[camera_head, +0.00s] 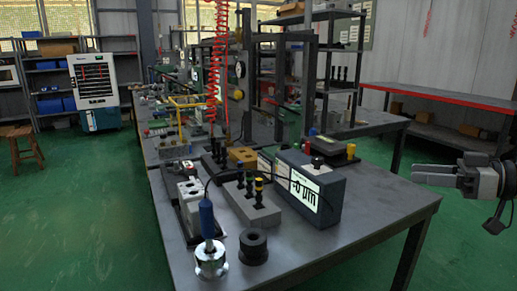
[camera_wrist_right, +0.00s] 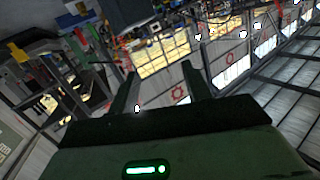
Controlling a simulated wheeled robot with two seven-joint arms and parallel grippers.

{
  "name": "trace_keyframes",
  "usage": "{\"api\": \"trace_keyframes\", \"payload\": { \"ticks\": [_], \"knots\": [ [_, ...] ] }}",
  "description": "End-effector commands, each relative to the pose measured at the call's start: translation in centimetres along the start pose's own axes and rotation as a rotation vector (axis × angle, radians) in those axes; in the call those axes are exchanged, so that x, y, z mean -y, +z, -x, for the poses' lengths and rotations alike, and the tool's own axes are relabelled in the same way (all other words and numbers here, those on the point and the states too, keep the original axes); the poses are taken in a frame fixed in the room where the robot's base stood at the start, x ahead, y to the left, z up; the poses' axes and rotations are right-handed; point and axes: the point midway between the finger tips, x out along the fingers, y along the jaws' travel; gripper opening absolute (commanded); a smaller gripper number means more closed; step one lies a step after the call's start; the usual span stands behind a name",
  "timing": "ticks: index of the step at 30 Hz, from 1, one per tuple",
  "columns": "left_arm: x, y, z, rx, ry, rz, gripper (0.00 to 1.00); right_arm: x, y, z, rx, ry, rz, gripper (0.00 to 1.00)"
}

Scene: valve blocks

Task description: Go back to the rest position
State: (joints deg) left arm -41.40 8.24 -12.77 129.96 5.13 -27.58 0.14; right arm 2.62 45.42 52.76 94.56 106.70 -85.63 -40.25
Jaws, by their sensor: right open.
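My right gripper (camera_head: 436,174) is at the right edge of the head view, in the air beyond the right side of the workbench (camera_head: 376,206). It touches nothing. In the right wrist view its two dark fingers (camera_wrist_right: 160,88) stand apart with nothing between them. My left gripper is not in the head view.
On the workbench stand a gauge box (camera_head: 312,190) with a lit display, a grey block (camera_head: 247,204) with black and yellow plugs, a blue-handled tool (camera_head: 208,222) and a black ring (camera_head: 253,246). A red-edged bench (camera_head: 440,97) is behind.

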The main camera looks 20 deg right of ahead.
Motion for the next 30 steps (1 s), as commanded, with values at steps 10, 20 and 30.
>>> {"api": "trace_keyframes", "payload": {
  "ticks": [10,20,30],
  "knots": [
    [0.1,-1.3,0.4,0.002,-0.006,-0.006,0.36,-0.8,11.7,-6.6,0.265,0.179,-0.194,0.49],
    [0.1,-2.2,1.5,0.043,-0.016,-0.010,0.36,11.4,30.4,-13.3,0.571,0.394,-0.214,0.49],
    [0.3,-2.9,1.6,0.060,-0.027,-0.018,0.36,28.4,30.5,-17.3,0.426,0.364,-0.116,0.49]
  ]
}}
